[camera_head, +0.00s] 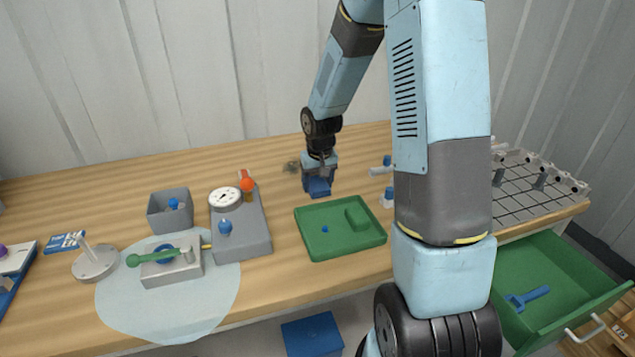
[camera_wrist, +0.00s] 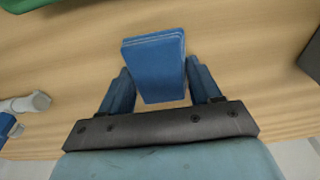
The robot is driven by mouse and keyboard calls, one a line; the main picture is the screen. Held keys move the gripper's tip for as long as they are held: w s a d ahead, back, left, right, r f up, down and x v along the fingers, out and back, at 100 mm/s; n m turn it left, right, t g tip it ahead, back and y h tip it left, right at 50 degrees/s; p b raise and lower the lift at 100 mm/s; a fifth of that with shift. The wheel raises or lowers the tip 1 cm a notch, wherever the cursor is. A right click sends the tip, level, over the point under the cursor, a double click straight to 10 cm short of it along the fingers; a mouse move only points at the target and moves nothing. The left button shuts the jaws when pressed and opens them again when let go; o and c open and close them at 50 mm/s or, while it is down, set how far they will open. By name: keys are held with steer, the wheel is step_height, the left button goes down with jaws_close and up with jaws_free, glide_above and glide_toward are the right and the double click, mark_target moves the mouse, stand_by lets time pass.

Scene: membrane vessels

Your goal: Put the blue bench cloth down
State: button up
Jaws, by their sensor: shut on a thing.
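The blue bench cloth (camera_wrist: 155,66) is a folded blue block with layered edges, seen in the wrist view between the two blue fingers of my gripper (camera_wrist: 158,88). The gripper is shut on it. In the head view the cloth (camera_head: 318,187) is under my gripper (camera_head: 319,178), just behind the green tray. Whether the cloth touches the wooden table (camera_head: 285,160) cannot be told.
The green tray (camera_head: 312,247) holds a small blue piece and a green block. A grey gauge unit (camera_head: 256,238) stands left of it, beside a grey bin (camera_head: 159,224). An open green drawer (camera_head: 555,283) juts out at right. Bare table lies behind the gauge unit.

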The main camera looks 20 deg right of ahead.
mark_target(319, 187)
steer(key=shift+f, duration=0.2)
steer(key=o, duration=0.9)
steer(key=shift+s, duration=0.15)
steer(key=shift+o, duration=0.2)
steer(key=shift+r, duration=0.15)
step_height(319, 187, up, 11)
steer(key=s, duration=0.1)
steer(key=s+r+t, duration=0.2)
steer(key=s+r, duration=1)
steer(key=r, duration=0.1)
steer(key=s+r+t, duration=0.2)
steer(key=s+r, duration=0.2)
steer(key=s, duration=1)
steer(key=shift+s+r, duration=0.15)
steer(key=shift+s, duration=0.2)
